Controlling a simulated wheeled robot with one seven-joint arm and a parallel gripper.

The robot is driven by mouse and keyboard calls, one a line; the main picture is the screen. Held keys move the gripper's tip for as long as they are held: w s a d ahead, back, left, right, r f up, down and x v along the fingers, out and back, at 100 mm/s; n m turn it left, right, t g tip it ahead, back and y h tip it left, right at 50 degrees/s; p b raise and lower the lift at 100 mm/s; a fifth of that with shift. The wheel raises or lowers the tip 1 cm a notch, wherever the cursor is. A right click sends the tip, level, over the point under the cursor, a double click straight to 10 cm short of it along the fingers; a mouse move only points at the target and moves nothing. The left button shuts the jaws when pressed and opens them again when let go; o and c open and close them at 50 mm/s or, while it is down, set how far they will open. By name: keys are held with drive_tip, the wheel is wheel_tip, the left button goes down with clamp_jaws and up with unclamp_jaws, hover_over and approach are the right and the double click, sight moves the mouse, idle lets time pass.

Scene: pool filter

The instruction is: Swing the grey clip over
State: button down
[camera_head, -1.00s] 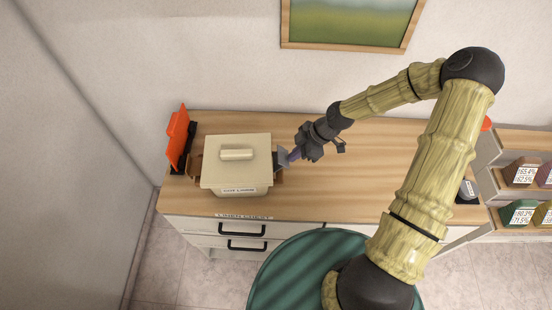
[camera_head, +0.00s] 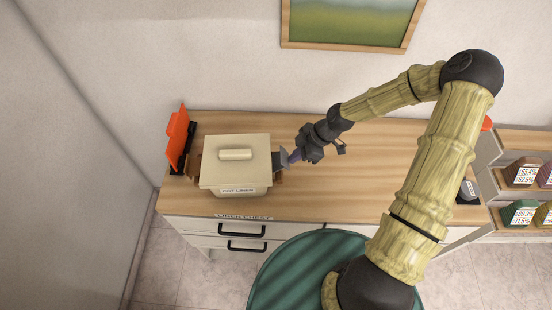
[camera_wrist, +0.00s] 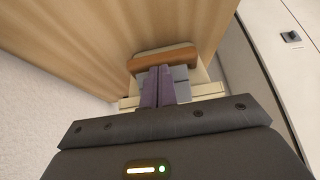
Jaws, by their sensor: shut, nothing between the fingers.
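A beige box (camera_head: 222,178) with a lidded top and a raised handle stands at the left of the wooden counter. A grey clip (camera_head: 279,159) shows at the box's right side, partly hidden by my fingers. In the wrist view the grey clip (camera_wrist: 181,80) lies behind and beside my purple fingers. My gripper (camera_head: 290,157) is shut with nothing held, at the right side of the box by the clip. Its fingertips (camera_wrist: 158,82) overlap the clip in the wrist view; I cannot tell whether they touch it.
A brown piece (camera_wrist: 163,60) sits just beyond my fingertips. An orange panel (camera_head: 177,136) on a dark stand is left of the box. Shelves with small labelled blocks (camera_head: 521,172) stand at far right.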

drive_tip(key=shift+f, duration=0.5)
drive_tip(key=shift+b, duration=0.3)
drive_tip(key=shift+a+f+b, duration=0.2)
drive_tip(key=shift+f+b, duration=0.25)
drive_tip(key=shift+f, duration=0.25)
drive_tip(key=shift+r, duration=0.1)
drive_tip(key=shift+w+d+r+p, duration=0.1)
drive_tip(key=shift+d+r+p, duration=0.2)
drive_tip(key=shift+d+p, duration=0.3)
drive_tip(key=shift+d+r+p, duration=0.35)
drive_tip(key=shift+d, duration=0.4)
drive_tip(key=shift+w+d+r+p, duration=0.1)
drive_tip(key=shift+d+r+p, duration=0.2)
drive_tip(key=shift+d+p, duration=0.3)
wheel_tip(320, 180, up, 5)
drive_tip(key=p, duration=0.3)
drive_tip(key=shift+s+p, duration=0.1)
drive_tip(key=shift+p, duration=0.25)
drive_tip(key=shift+d, duration=0.1)
